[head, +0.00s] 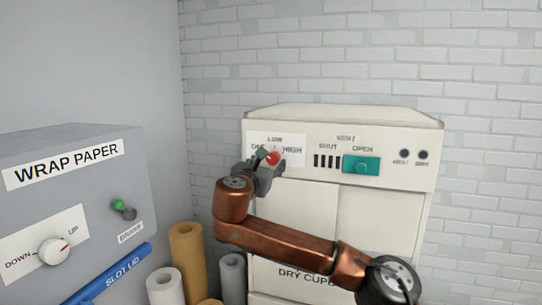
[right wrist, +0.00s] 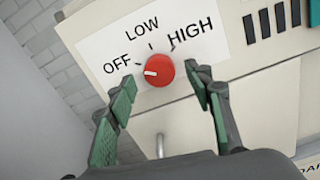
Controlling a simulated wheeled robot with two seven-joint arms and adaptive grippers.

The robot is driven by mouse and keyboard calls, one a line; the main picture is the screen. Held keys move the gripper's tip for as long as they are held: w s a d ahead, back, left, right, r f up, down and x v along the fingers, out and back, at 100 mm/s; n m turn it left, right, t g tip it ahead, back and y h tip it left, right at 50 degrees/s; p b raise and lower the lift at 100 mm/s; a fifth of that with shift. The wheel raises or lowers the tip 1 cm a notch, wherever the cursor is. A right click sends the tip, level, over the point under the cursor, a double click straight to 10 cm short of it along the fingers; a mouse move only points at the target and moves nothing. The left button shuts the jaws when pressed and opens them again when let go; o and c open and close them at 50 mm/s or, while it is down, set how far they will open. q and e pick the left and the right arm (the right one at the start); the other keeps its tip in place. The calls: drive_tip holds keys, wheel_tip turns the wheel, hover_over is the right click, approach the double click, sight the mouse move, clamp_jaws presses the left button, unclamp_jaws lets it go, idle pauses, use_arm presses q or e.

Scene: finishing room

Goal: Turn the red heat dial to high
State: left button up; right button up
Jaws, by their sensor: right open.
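The red heat dial (right wrist: 160,71) sits on a white label (right wrist: 95,48) marked OFF, LOW and HIGH. Its white pointer mark faces left, toward OFF. In the head view the dial (head: 274,158) shows at the upper left of the cream cabinet (head: 400,115), partly behind my gripper. My right gripper (right wrist: 166,88) is open in front of the dial, its green-padded fingers to the left and right of it. A gap shows on each side, with no contact visible. The right gripper also shows in the head view (head: 264,168). My left gripper is not in view.
A teal vent slider (head: 361,165) sits near OPEN, right of the dial. A grey wrap paper unit (head: 90,190) with a white knob (head: 53,251) stands left.

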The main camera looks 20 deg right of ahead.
sight(273, 158)
drive_tip(key=shift+p+x, duration=0.4)
drive_tip(key=shift+x, duration=0.75)
drive_tip(key=shift+w+a, duration=0.1)
drive_tip(key=shift+c, duration=0.7)
drive_tip(key=c, duration=1)
